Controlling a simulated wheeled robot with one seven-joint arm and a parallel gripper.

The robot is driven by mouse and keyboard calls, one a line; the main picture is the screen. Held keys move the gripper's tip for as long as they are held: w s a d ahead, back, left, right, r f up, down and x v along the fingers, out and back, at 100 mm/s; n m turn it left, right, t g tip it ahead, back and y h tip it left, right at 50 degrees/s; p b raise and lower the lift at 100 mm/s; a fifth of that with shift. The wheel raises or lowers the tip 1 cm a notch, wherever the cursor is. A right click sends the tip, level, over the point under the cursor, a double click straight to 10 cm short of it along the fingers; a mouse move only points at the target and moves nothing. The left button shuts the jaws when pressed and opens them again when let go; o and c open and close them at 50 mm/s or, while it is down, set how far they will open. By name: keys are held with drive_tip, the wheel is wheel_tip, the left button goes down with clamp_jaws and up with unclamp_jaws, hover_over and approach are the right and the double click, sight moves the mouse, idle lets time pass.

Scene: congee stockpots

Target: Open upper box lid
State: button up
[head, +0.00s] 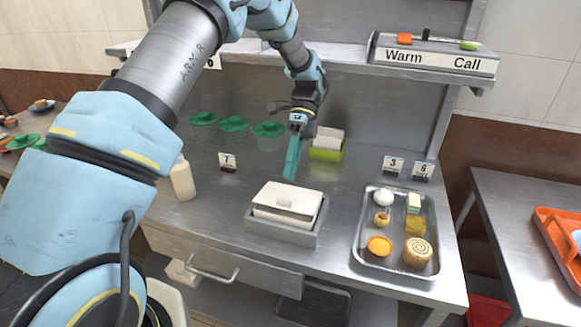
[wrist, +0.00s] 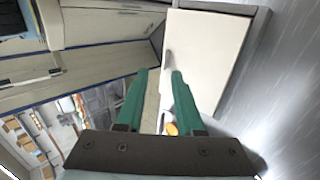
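A white box (head: 285,219) with a pale lid (head: 300,196) sits in a grey metal holder (head: 270,233) at the front middle of the counter. The lid is on, with a small dark handle mark (head: 285,202) on top. My gripper (head: 290,177) hangs just above and behind the lid, its teal fingers pointing down. In the wrist view the lid (wrist: 207,55) fills the upper right, and my open fingers (wrist: 159,74) stand apart, with no object seen held between them. Contact with the lid cannot be told from these views.
A metal tray (head: 363,238) with several foods lies right of the box. A squeeze bottle (head: 183,178) stands left. A shelf (head: 340,57) with a Warm/Call panel (head: 433,56) hangs above.

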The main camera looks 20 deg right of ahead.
wheel_tip(320, 180, up, 10)
drive_tip(key=b, duration=0.3)
idle(0.3)
idle(0.4)
